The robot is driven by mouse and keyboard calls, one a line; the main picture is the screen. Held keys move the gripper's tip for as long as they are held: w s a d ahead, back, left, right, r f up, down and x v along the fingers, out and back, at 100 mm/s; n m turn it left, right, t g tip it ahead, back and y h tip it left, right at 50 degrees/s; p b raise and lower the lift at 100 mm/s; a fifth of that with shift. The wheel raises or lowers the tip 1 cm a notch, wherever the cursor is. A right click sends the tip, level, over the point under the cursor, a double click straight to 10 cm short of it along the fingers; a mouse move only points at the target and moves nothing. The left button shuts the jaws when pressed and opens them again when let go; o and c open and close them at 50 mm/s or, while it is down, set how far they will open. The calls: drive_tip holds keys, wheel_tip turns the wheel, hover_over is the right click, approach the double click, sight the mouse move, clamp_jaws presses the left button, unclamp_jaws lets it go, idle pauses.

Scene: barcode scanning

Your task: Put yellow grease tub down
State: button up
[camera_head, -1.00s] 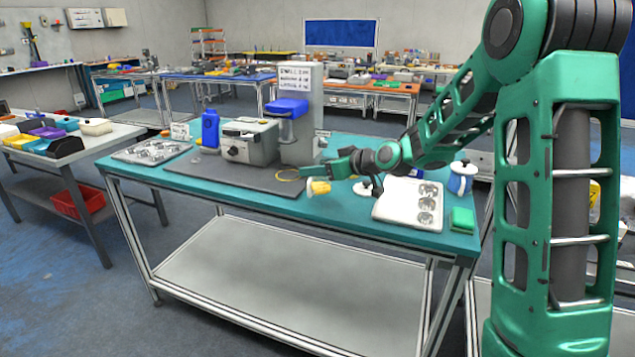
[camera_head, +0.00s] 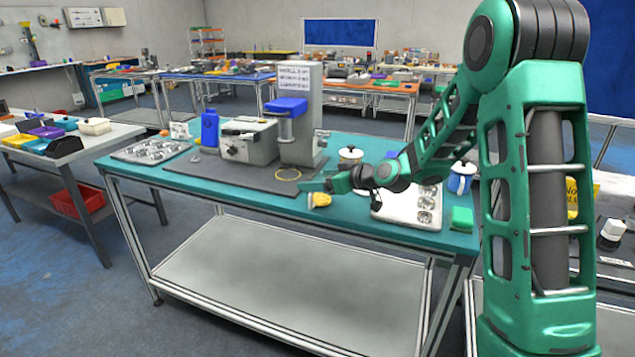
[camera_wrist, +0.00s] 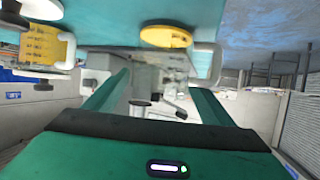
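The yellow grease tub (camera_head: 319,200) is at the front edge of the teal bench in the head view, just below and left of my gripper (camera_head: 322,186). In the wrist view, which is upside down, a round yellow face that looks like the tub (camera_wrist: 165,36) is beyond the fingers, near the bench surface. My gripper's two green fingers (camera_wrist: 160,95) are spread apart with a clear gap and nothing gripped between them. The tub's underside is hidden, so its contact with the bench is hard to tell.
A dark mat (camera_head: 225,179) with a grey machine (camera_head: 248,141) lies left of my gripper. A yellow ring (camera_head: 288,174) lies on it. A black-lidded pot (camera_head: 350,155), white tray (camera_head: 400,214), blue-and-white mug (camera_head: 461,177) and green block (camera_head: 461,217) are close by.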

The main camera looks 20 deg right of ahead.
drive_tip(key=shift+r, duration=0.1)
drive_tip(key=v, duration=1.2)
drive_tip(key=shift+s, duration=0.1)
drive_tip(key=s+d+f+m+g+h, duration=0.1)
drive_tip(key=s+d+m+g, duration=0.3)
drive_tip(key=s, duration=0.9)
drive_tip(key=s+d+f+m+g+h, duration=0.2)
drive_tip(key=s+d+m+g+h, duration=0.1)
drive_tip(key=s, duration=1.1)
drive_tip(key=s+d+f+m+g+h, duration=0.2)
drive_tip(key=s+d+m+g, duration=0.2)
drive_tip(key=s, duration=0.9)
drive_tip(key=shift+s+d+m+g+h, duration=0.3)
drive_tip(key=shift+d+m+h, duration=0.1)
drive_tip(key=shift+d+m, duration=0.5)
drive_tip(key=shift+f, duration=0.1)
